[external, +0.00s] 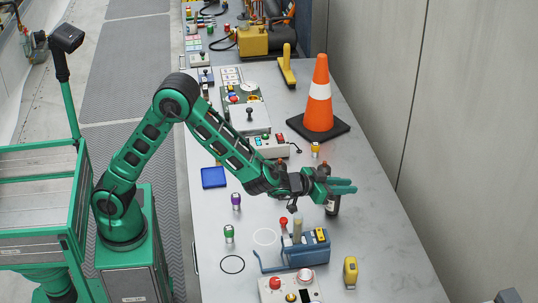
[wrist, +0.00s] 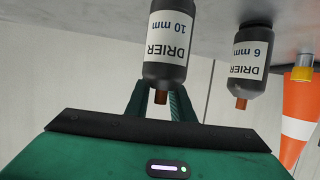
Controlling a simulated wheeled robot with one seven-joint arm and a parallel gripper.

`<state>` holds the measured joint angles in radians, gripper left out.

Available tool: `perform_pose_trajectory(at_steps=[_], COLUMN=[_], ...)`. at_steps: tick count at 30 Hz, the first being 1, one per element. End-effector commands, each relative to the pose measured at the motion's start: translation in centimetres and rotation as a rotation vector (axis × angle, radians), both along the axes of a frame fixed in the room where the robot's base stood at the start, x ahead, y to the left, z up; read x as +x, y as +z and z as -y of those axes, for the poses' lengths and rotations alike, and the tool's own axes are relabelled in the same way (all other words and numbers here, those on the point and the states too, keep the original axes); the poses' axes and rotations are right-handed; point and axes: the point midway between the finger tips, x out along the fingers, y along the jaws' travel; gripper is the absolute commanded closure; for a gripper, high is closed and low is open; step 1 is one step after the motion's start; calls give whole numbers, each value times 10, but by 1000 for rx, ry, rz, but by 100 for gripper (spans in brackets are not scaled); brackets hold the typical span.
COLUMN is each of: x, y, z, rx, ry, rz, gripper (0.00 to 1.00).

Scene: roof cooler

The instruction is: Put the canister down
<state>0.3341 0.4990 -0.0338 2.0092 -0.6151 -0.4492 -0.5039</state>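The wrist view is upside down, with the table at its top. My gripper (wrist: 160,98) reaches level over the table, its fingers around the dark canister labelled DRIER 10 mm (wrist: 170,45). The canister covers the fingertips, so the contact is partly hidden. In the external view my gripper (external: 342,185) is above the right middle of the table and the canister (external: 332,206) shows upright below the fingers. I cannot tell whether its base touches the table. A second dark canister labelled DRIER 6 mm (wrist: 250,60) stands behind, partly hidden in the external view (external: 326,168).
An orange cone (external: 319,100) and a yellow-topped fitting (external: 315,149) are behind. A blue-grey holder (external: 300,252), red-knobbed box (external: 290,289) and yellow tool (external: 350,272) are in front. A white ring (external: 265,228) and black ring (external: 232,256) mark bare tabletop. A wall runs along the right.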

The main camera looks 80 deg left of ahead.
Motion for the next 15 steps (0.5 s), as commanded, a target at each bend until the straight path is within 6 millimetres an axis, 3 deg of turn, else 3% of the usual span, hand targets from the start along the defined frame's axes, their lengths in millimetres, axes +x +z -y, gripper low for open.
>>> perform_pose_trajectory(at_steps=[11,15], x=[0,-13], y=[3,8], z=[0,4], rx=[0,0], ry=[0,-2], rz=[1,1], gripper=[71,71])
